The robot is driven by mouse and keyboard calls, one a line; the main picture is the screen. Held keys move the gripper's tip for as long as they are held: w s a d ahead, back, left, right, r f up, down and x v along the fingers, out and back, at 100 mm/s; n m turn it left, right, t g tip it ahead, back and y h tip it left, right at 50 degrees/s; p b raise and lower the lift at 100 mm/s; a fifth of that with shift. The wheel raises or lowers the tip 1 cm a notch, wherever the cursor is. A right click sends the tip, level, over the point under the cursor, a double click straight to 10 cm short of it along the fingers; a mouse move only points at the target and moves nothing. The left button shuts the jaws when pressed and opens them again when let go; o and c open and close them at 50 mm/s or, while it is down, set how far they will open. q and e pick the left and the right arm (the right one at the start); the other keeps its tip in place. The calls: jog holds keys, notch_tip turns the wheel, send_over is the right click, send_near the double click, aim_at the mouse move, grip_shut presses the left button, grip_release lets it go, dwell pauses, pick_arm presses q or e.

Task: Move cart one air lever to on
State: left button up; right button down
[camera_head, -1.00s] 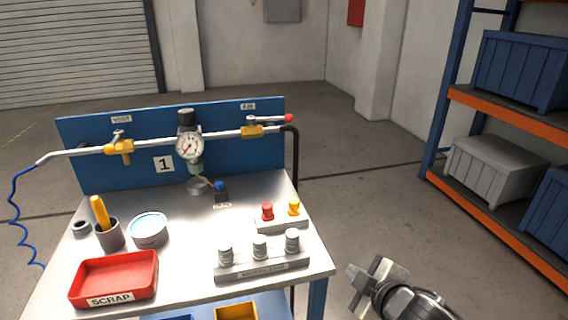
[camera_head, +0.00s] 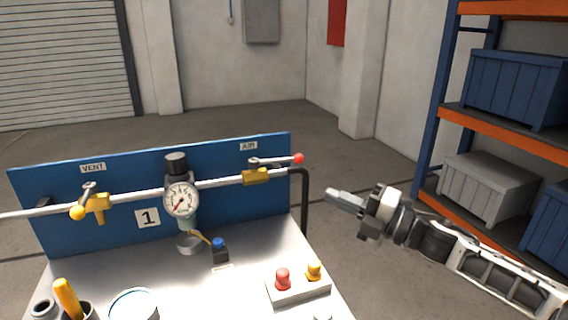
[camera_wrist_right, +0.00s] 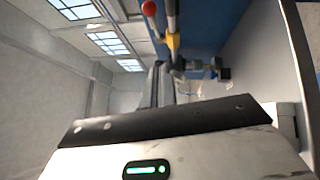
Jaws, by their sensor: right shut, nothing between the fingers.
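The air lever (camera_head: 275,161) has a grey handle with a red ball end and sits on a brass valve under the AIR label, on the blue panel of cart 1. Its handle lies roughly along the pipe, pointing right. The red ball (camera_wrist_right: 149,8) and brass valve also show in the right wrist view. My right gripper (camera_head: 338,195) is shut and empty, right of the panel and apart from the lever, its fingers pointing left. My left gripper is out of view.
The vent valve (camera_head: 95,205) with a yellow ball is on the panel's left. A pressure gauge (camera_head: 182,200) sits between the valves. A dark bent hose (camera_head: 304,200) runs down at the panel's right edge. Red and yellow buttons (camera_head: 298,285) stand on the cart top. A shelf rack (camera_head: 520,135) stands right.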

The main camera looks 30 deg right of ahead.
send_near(273, 162)
jog(key=a, duration=0.2)
jog(key=w, duration=0.1)
jog(key=w+p, duration=0.1)
jog(key=w, duration=0.1)
jog(key=shift+w+d+r, duration=0.15)
jog(key=shift+w+r, duration=0.15)
jog(key=shift+w, duration=0.05)
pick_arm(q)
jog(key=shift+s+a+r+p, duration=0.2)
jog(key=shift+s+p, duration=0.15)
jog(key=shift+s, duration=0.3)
pick_arm(e)
jog(key=shift+w+d, duration=0.2)
jog(key=shift+w, duration=0.4)
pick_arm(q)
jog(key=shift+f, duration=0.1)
